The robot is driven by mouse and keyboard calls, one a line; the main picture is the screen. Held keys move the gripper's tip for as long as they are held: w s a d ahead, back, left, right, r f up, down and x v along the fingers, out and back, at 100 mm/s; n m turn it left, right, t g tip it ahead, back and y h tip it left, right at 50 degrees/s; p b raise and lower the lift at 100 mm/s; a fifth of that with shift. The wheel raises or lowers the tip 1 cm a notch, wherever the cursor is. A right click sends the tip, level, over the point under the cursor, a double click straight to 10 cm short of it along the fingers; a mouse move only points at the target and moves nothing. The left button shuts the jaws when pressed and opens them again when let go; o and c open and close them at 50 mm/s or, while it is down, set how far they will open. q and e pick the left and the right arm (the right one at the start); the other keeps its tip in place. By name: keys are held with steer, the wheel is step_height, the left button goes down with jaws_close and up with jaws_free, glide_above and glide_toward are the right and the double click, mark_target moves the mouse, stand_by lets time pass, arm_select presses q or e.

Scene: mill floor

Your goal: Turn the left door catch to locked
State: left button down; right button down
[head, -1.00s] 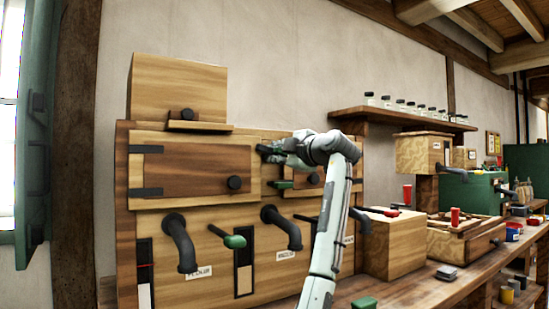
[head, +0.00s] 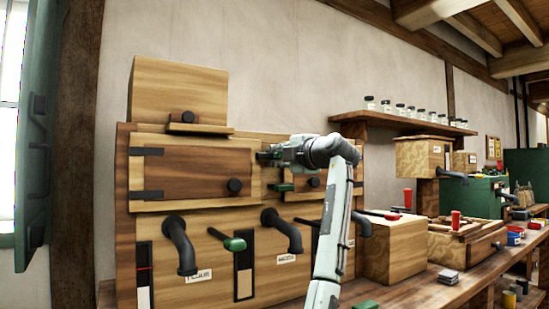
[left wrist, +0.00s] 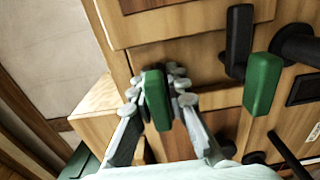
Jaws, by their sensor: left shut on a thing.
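My left gripper (head: 268,157) is at the door's upper right edge. In the left wrist view my left gripper (left wrist: 158,92) is shut on a green catch (left wrist: 157,102), with a finger on each side of it. In the head view the gripper mostly hides this catch. A second green catch (head: 280,187) lies just below, free of the gripper; it also shows in the left wrist view (left wrist: 262,85). My right gripper is not in view.
Black spouts (head: 180,245) and a green-handled lever (head: 234,243) stick out below the doors. A smaller right door (head: 305,184) is behind my arm. A wooden box (head: 395,247) stands right of the cabinet on the bench. A shelf of jars (head: 400,118) hangs on the wall.

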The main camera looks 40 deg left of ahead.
arm_select(q)
steer(key=shift+f, duration=0.15)
steer(key=c, duration=1.8)
jaws_free()
steer(key=v, duration=1.2)
steer(key=shift+s, duration=0.1)
